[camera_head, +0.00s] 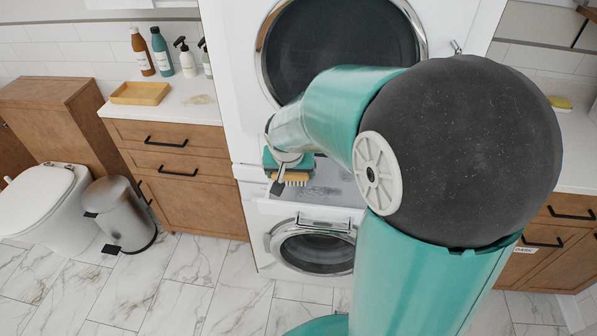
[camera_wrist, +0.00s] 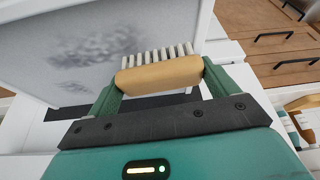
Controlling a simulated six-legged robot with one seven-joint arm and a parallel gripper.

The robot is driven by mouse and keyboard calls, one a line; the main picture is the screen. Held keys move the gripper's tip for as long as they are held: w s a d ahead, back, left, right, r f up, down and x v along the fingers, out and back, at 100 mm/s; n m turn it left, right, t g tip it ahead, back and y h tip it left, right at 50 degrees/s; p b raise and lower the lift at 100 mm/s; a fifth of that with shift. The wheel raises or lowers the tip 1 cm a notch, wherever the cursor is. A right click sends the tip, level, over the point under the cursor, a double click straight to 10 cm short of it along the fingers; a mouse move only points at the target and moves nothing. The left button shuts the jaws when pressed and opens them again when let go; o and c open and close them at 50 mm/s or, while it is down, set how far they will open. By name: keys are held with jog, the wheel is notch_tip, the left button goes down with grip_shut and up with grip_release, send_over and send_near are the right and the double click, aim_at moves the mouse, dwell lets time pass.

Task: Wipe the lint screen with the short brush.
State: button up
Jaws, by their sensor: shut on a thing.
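The short brush has a tan wooden body (camera_wrist: 160,76) and pale bristles. It lies crosswise between the two green fingers of my gripper (camera_wrist: 158,84), which is shut on it. In the head view the brush (camera_head: 294,178) shows under my gripper (camera_head: 287,163), in front of the dryer. The lint screen (camera_wrist: 75,40) is a pale grey panel in a white frame, with dark grey lint smudges near its middle. The bristles point toward it and overlap the smudges' right side in the picture. I cannot tell whether they touch. The screen (camera_head: 332,182) also shows in the head view, partly behind my arm.
A white dryer (camera_head: 236,60) stands above a washer (camera_head: 318,250). Left are a wooden cabinet (camera_head: 190,190) with bottles and a yellow tray (camera_head: 140,93), a metal bin (camera_head: 120,210) and a toilet (camera_head: 45,200). The marble floor (camera_head: 170,285) in front is clear.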

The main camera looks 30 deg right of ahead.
jog(key=shift+w+a, duration=0.25)
jog(key=shift+a, duration=0.1)
jog(key=shift+s+a+f, duration=0.1)
jog(key=shift+s+a, duration=0.45)
jog(key=shift+s, duration=0.25)
jog(key=shift+s+d+r, duration=0.1)
jog(key=shift+s+d, duration=0.55)
jog(key=shift+d, duration=0.3)
jog(key=shift+s+d+r, duration=0.1)
jog(key=shift+s+d, duration=0.55)
jog(key=shift+d, duration=0.35)
jog(key=shift+s+d, duration=0.65)
jog(key=shift+d, duration=0.3)
jog(key=shift+s+d+f, duration=0.1)
jog(key=shift+s+d, duration=0.4)
jog(key=shift+d, duration=0.25)
jog(key=shift+s+d+f, duration=0.1)
jog(key=shift+s+d, duration=0.4)
jog(key=shift+d, duration=0.2)
jog(key=shift+s+d+r, duration=0.1)
jog(key=shift+s+d, duration=0.4)
jog(key=shift+d, duration=0.25)
jog(key=shift+s+d+r, duration=0.1)
jog(key=shift+s+d, duration=0.35)
jog(key=shift+d, duration=0.25)
